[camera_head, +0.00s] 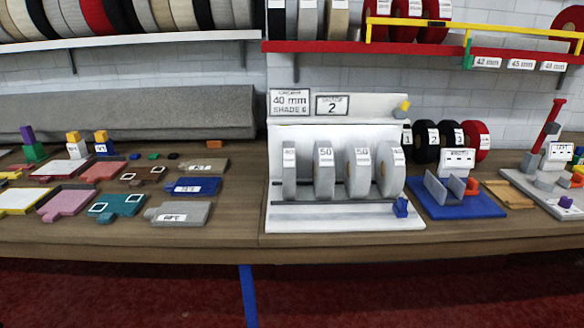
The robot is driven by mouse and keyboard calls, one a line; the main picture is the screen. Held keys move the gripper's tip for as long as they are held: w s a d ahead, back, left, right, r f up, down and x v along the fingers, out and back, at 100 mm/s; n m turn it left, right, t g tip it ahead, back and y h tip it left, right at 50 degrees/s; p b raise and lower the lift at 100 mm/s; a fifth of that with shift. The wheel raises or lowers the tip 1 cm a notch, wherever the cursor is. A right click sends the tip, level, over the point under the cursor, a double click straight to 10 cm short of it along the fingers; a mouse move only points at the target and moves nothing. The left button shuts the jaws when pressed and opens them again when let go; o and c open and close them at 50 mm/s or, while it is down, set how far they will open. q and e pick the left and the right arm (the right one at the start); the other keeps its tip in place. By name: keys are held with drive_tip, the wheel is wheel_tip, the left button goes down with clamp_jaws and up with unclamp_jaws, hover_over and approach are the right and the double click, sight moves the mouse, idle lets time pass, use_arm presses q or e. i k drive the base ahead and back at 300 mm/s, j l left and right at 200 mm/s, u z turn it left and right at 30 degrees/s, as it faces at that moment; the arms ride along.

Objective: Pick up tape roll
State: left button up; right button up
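Several light grey tape rolls stand upright side by side in a white rack (345,219) at the middle of the table. The leftmost roll (289,170) is in a slot of its own. Beside it are a second roll (324,172), a third roll (358,172) and the rightmost roll (391,174). Each has a small white label; the middle two seem to read 50. A sign (290,103) on the rack reads 40 mm, shade 6; a second sign (332,104) shows a 2. Neither of my grippers is in view.
Black rolls (426,140) and a red roll (476,140) stand behind a blue fixture (460,207) on the right. Flat coloured plates (118,206) cover the table's left side. Shelves with more rolls hang above.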

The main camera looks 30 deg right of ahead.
sight(288, 148)
drive_tip(key=i+l, duration=0.1)
drive_tip(key=l, duration=0.3)
drive_tip(key=i+l, duration=0.15)
drive_tip(key=l, duration=0.2)
drive_tip(key=i+l+z, duration=0.1)
drive_tip(key=l, duration=0.3)
drive_tip(key=i+l, duration=0.15)
drive_tip(key=l, duration=0.25)
